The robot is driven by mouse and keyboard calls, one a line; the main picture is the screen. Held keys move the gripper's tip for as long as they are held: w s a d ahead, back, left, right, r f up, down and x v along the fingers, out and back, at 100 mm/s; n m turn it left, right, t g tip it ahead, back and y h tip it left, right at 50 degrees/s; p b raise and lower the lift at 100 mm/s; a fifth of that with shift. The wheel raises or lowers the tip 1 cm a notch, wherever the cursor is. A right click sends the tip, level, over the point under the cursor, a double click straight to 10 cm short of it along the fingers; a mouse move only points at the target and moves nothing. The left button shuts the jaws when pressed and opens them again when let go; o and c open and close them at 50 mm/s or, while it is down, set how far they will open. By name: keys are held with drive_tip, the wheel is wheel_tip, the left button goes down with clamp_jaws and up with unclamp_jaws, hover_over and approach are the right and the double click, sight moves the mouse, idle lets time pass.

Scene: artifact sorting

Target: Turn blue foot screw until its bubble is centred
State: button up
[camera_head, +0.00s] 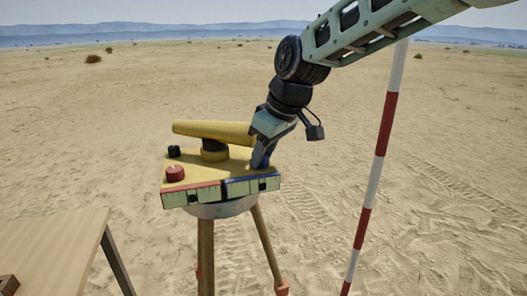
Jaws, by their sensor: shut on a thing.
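A yellow levelling instrument (225,160) stands on a tripod in the head view, with a yellow telescope (212,131) on top. My gripper (261,162) reaches down at the right corner of its plate and is shut on the blue foot screw, which the fingers hide. A blue-edged vial (238,190) runs along the front right side, below the gripper. A small dark mark shows toward its right end, but the bubble is too small to read. A red-edged vial (179,199) is beside it on the left. A red foot screw (175,173) sits at the left corner.
A black knob (174,151) is at the plate's back left. Wooden tripod legs (206,245) stand below. A wooden table (55,250) is at the lower left. A red and white pole (376,165) leans at the right. Open sand lies around.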

drive_tip(key=shift+s+a+m+t+h+p, duration=0.1)
drive_tip(key=shift+m+t+h+p, duration=0.3)
drive_tip(key=shift+m, duration=0.95)
drive_tip(key=shift+a+m+t+h+p, duration=0.1)
drive_tip(key=shift+m+t+h+p, duration=0.3)
drive_tip(key=shift+m, duration=0.95)
drive_tip(key=o, duration=1)
drive_tip(key=shift+r, duration=0.15)
drive_tip(key=v, duration=1.7)
drive_tip(key=shift+r+b, duration=0.15)
drive_tip(key=shift+b, duration=0.25)
drive_tip(key=s+d+f+g, duration=0.1)
drive_tip(key=s+d+f, duration=0.2)
drive_tip(key=s+f, duration=0.5)
drive_tip(key=s+d+f+n+g+h, duration=0.1)
drive_tip(key=s+d+f, duration=0.3)
drive_tip(key=s+f, duration=0.4)
drive_tip(key=s+d+f+n+g, duration=0.1)
drive_tip(key=s+d+f+g, duration=0.1)
drive_tip(key=s+f, duration=0.6)
drive_tip(key=shift+s+d+h, duration=0.2)
drive_tip(key=shift+d+h, duration=0.1)
drive_tip(key=shift+d, duration=0.4)
